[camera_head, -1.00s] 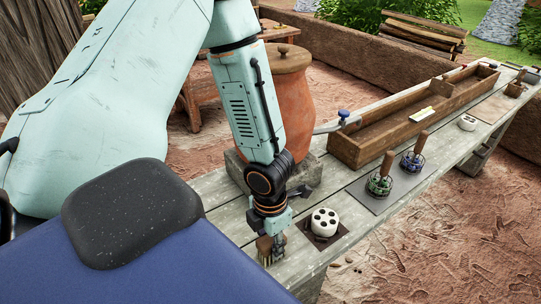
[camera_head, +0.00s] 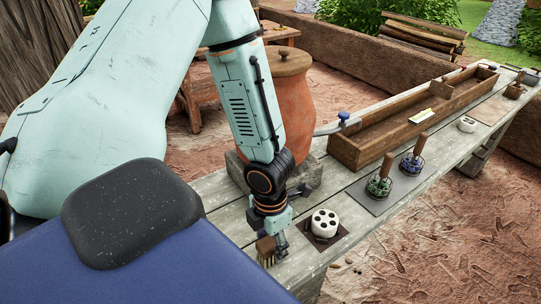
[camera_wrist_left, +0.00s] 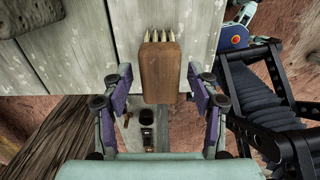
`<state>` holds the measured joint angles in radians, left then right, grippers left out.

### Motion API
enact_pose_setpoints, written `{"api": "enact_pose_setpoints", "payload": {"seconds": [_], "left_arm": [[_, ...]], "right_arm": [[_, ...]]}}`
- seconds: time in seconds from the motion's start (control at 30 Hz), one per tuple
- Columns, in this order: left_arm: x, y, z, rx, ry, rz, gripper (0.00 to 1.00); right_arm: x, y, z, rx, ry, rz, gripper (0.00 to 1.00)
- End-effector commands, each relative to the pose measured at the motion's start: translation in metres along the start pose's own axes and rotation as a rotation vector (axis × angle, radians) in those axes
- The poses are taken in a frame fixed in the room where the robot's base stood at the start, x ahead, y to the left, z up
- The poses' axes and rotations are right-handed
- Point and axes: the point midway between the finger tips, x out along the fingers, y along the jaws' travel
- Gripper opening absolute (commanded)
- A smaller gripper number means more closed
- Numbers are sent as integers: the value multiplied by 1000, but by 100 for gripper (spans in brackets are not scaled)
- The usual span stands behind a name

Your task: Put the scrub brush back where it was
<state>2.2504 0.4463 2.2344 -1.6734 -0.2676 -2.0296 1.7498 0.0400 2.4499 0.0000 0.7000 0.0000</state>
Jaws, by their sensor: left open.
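The scrub brush (camera_head: 265,246) has a brown wooden block and pale bristles. It is at the near end of the plank table (camera_head: 232,200), below my left wrist. In the left wrist view the brush (camera_wrist_left: 160,68) lies lengthwise between the fingers, bristles toward the top. My left gripper (camera_head: 276,238) is open. In the wrist view its fingers (camera_wrist_left: 160,88) stand apart on both sides of the block, with a visible gap on each side. I cannot tell whether the bristles touch the table. My right gripper is not in view.
A white cup with holes (camera_head: 325,223) stands on a dark mat just right of the gripper. Two wood-handled tools (camera_head: 380,180) stand on a grey mat beyond it. A long wooden tray (camera_head: 345,150) and an orange clay jar (camera_head: 290,95) stand behind.

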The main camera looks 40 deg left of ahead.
Motion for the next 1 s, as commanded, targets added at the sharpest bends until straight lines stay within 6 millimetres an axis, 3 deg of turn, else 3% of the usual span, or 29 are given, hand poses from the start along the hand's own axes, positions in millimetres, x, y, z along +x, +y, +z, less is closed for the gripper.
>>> {"api": "enact_pose_setpoints", "payload": {"seconds": [0.1,0.6,0.8,1.0], "left_arm": [[-23,0,1,-1,-2,0,60],[-99,0,0,-1,-1,0,60],[-112,0,0,0,-1,-1,60],[-113,0,0,1,0,0,60]], "right_arm": [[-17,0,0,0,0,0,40],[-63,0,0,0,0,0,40],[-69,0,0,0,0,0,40],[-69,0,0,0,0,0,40]]}}
